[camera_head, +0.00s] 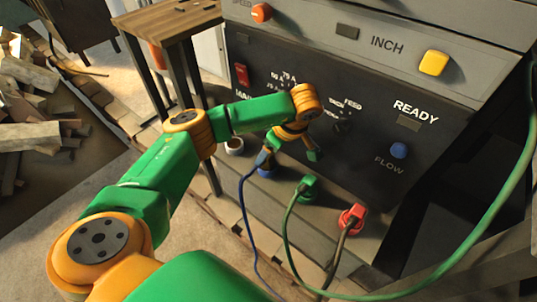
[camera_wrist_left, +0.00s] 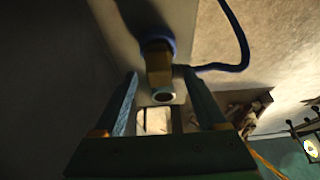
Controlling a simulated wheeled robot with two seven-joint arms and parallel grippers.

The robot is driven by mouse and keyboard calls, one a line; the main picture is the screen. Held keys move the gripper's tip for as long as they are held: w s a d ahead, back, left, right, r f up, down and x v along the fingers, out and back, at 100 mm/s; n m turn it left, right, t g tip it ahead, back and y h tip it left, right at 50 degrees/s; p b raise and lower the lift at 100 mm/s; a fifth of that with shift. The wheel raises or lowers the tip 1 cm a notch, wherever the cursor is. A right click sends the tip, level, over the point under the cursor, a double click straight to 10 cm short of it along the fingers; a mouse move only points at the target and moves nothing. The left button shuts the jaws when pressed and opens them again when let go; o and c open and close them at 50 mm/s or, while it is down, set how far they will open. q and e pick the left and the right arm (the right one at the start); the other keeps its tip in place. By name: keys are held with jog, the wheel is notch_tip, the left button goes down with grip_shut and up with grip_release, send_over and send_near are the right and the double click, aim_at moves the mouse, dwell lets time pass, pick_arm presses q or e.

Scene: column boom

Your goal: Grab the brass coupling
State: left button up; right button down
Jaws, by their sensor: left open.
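The brass coupling (camera_wrist_left: 158,66) shows in the left wrist view as a blunt brass block in front of a blue ring (camera_wrist_left: 154,43). In the head view the coupling (camera_head: 264,157) is small and dark at the blue socket (camera_head: 267,172), with the blue cable (camera_head: 243,195) hanging below. My left gripper (camera_wrist_left: 161,76) is open, its two fingers on either side of the coupling's near end. I cannot tell whether they touch it. In the head view my left gripper (camera_head: 294,148) is low in front of the machine, partly hidden by its wrist.
A white socket (camera_head: 234,146) is to the left, and green (camera_head: 308,188) and red (camera_head: 352,218) plugs with cables are to the right. The green cable (camera_head: 455,262) loops across the right side. Scrap wood (camera_head: 30,125) lies far left.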

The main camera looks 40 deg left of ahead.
pick_arm(q)
jog(key=shift+a+f, duration=0.1)
grip_shut()
